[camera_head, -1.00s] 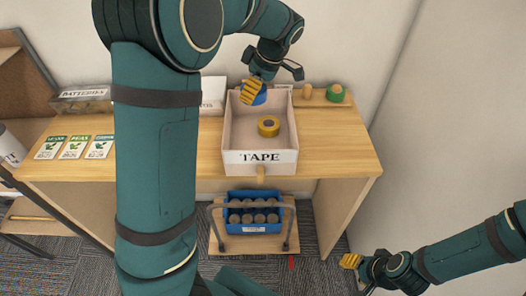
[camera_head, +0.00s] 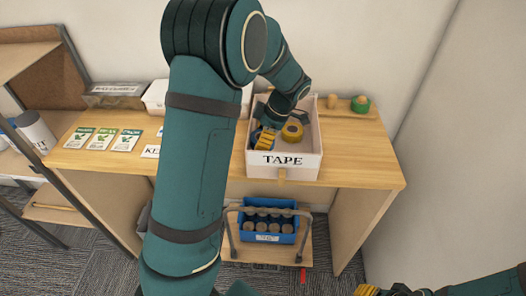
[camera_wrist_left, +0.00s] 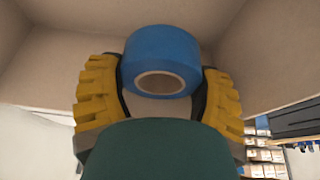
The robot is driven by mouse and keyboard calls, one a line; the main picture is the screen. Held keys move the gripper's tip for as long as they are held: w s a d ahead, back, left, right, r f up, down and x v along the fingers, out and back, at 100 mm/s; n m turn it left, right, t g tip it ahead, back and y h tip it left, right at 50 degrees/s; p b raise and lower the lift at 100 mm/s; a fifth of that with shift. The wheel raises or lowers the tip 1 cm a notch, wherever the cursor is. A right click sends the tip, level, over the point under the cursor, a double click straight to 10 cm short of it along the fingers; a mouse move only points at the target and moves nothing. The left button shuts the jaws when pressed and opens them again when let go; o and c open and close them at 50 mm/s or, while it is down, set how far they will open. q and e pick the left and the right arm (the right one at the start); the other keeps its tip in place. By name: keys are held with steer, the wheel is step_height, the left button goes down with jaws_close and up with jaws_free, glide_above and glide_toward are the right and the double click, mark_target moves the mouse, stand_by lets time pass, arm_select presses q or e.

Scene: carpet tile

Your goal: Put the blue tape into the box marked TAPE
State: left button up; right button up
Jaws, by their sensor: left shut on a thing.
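The box marked TAPE (camera_head: 284,171) is an open white box on the wooden table, with its label on the front wall. My left gripper (camera_head: 264,139) is down inside its left part, shut on the blue tape (camera_head: 256,134). In the left wrist view the blue tape (camera_wrist_left: 160,50) sits between the two yellow fingers, with pale box walls around it. Whether it touches the box floor cannot be told. A yellow tape roll (camera_head: 292,131) lies in the box, right of the gripper. My right gripper (camera_head: 366,290) is at the bottom edge, partly cut off; its jaws are unclear.
A green roll (camera_head: 361,104) and a small wooden knob (camera_head: 332,101) stand behind and right of the box. Seed packets (camera_head: 103,139) lie at left. A white container (camera_head: 156,97) is partly behind my arm. A blue crate (camera_head: 268,225) stands below. The table's right side is clear.

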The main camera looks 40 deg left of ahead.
arm_select(q)
steer(key=shift+f+b, duration=0.4)
steer(key=shift+f, duration=2.15)
steer(key=shift+f, duration=0.1)
steer(key=o, duration=0.9)
steer(key=shift+o, duration=0.2)
steer(key=p+v, duration=0.2)
steer(key=v, duration=1)
